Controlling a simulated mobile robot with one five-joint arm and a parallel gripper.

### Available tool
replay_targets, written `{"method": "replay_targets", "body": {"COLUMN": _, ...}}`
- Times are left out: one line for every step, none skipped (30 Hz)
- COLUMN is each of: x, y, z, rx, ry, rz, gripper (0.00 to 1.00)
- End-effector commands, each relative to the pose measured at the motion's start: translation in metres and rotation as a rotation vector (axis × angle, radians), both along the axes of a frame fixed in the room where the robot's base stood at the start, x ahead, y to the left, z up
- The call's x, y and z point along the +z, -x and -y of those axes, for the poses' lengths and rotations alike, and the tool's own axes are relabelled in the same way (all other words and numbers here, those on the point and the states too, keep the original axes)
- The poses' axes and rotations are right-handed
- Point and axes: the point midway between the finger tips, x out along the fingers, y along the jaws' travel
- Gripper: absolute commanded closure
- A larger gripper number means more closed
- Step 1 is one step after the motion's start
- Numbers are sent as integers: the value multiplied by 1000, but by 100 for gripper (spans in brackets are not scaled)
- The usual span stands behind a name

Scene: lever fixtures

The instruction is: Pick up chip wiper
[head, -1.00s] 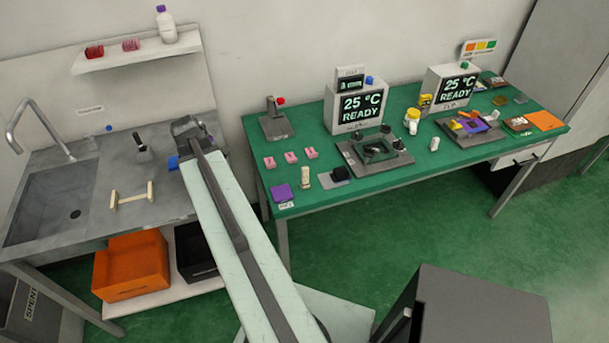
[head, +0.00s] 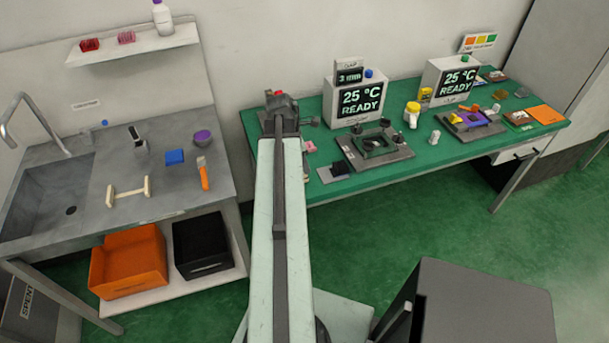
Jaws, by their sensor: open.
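No object is plainly marked as the chip wiper, and I cannot tell which one it is. A small pale upright piece (head: 306,168) shows only in part beside my arm, at the green table's left front. A tool with an orange handle and pale head (head: 203,173) lies on the steel bench. My gripper (head: 278,103) is a dark shape at the far end of my arm, over the green table's left end. It is open, with nothing seen in it; its fingertips are hard to make out. My arm hides much of the table's left end.
The green table (head: 430,150) holds a dark fixture (head: 375,147) and two display boxes reading 25 °C. A dark cabinet (head: 475,310) stands front right.

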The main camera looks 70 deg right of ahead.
Motion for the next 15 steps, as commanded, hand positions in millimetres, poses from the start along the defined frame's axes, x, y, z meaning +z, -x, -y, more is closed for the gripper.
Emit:
{"method": "replay_targets", "body": {"x": -9, "y": 1, "z": 2, "rx": -1, "ry": 0, "rz": 0, "gripper": 58}}
{"method": "replay_targets", "body": {"x": -13, "y": 1, "z": 3, "rx": -1, "ry": 0, "rz": 0, "gripper": 58}}
{"method": "replay_targets", "body": {"x": -20, "y": 2, "z": 5, "rx": -1, "ry": 0, "rz": 0, "gripper": 58}}
{"method": "replay_targets", "body": {"x": -26, "y": 2, "z": 6, "rx": -2, "ry": 0, "rz": 0, "gripper": 58}}
{"method": "replay_targets", "body": {"x": -32, "y": 3, "z": 8, "rx": -2, "ry": 0, "rz": 0, "gripper": 58}}
{"method": "replay_targets", "body": {"x": -39, "y": 4, "z": 10, "rx": -2, "ry": 0, "rz": 0, "gripper": 58}}
{"method": "replay_targets", "body": {"x": -43, "y": 5, "z": 10, "rx": -1, "ry": 0, "rz": 0, "gripper": 58}}
{"method": "replay_targets", "body": {"x": -47, "y": 6, "z": 11, "rx": -1, "ry": 0, "rz": 0, "gripper": 58}}
{"method": "replay_targets", "body": {"x": -50, "y": 7, "z": 11, "rx": -1, "ry": 0, "rz": 0, "gripper": 58}}
{"method": "replay_targets", "body": {"x": -50, "y": 8, "z": 12, "rx": 0, "ry": 0, "rz": 0, "gripper": 58}}
{"method": "replay_targets", "body": {"x": -50, "y": 8, "z": 12, "rx": 0, "ry": 0, "rz": 0, "gripper": 58}}
{"method": "replay_targets", "body": {"x": -49, "y": 8, "z": 12, "rx": 0, "ry": 0, "rz": 0, "gripper": 58}}
{"method": "replay_targets", "body": {"x": -48, "y": 8, "z": 12, "rx": 0, "ry": 0, "rz": 0, "gripper": 58}}
{"method": "replay_targets", "body": {"x": -47, "y": 8, "z": 12, "rx": 0, "ry": 0, "rz": 0, "gripper": 58}}
{"method": "replay_targets", "body": {"x": -47, "y": 8, "z": 12, "rx": 0, "ry": 0, "rz": 0, "gripper": 58}}
